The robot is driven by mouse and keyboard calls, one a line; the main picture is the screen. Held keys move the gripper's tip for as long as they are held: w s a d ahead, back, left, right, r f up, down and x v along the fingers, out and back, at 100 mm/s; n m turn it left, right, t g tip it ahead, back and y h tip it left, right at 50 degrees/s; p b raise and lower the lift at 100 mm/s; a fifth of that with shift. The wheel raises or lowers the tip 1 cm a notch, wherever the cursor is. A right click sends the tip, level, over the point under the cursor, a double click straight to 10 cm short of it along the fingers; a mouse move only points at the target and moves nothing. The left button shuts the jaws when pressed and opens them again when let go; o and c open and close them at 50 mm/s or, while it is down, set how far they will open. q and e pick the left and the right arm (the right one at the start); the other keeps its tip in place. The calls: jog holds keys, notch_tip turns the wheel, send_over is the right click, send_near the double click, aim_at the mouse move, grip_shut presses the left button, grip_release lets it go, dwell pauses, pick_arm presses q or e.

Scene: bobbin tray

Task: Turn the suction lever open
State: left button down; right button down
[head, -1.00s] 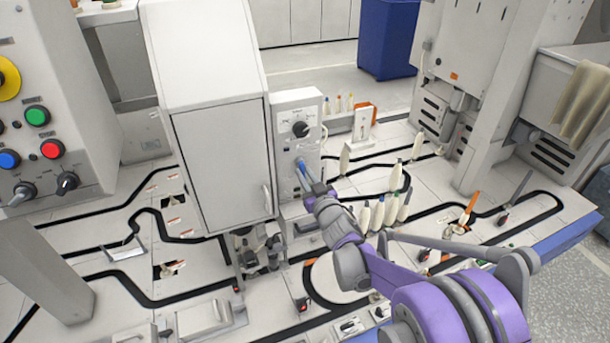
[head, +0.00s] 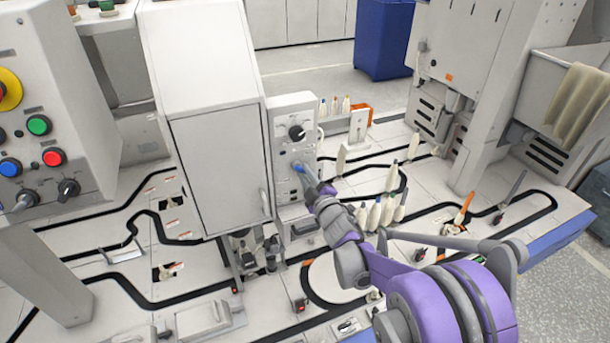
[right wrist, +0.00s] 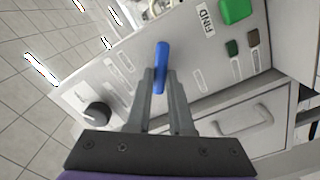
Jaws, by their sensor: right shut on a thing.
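The suction lever is a blue handle (right wrist: 161,58) on a light grey panel in the right wrist view. In the head view its blue tip (head: 298,168) shows small on the front of the grey control box (head: 291,150), below a black knob. My right gripper (right wrist: 161,84) is shut on the lever, with its two grey fingers around its lower part. In the head view my right gripper (head: 303,173) reaches the box from the lower right and partly covers the lever. The lever's pivot is hidden between the fingers. My left gripper is in neither current view.
A black knob (head: 297,132) sits above the lever. A tall white cabinet (head: 222,165) stands close on the left. Several pale bobbins (head: 388,211) stand on the tabletop to the right, near my right arm. A green button (right wrist: 236,10) shows in the wrist view.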

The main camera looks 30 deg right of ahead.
jog(key=n, duration=0.2)
jog(key=n+p, duration=0.1)
jog(key=n, duration=0.1)
jog(key=r+n, duration=0.1)
jog(key=n, duration=0.2)
jog(key=shift+d, duration=0.1)
dwell(0.5)
jog(key=c, duration=0.8)
grip_release()
jog(key=shift+s, duration=0.1)
jog(key=s, duration=1)
jog(key=shift+s+a+p, duration=0.3)
jog(key=shift+s, duration=0.05)
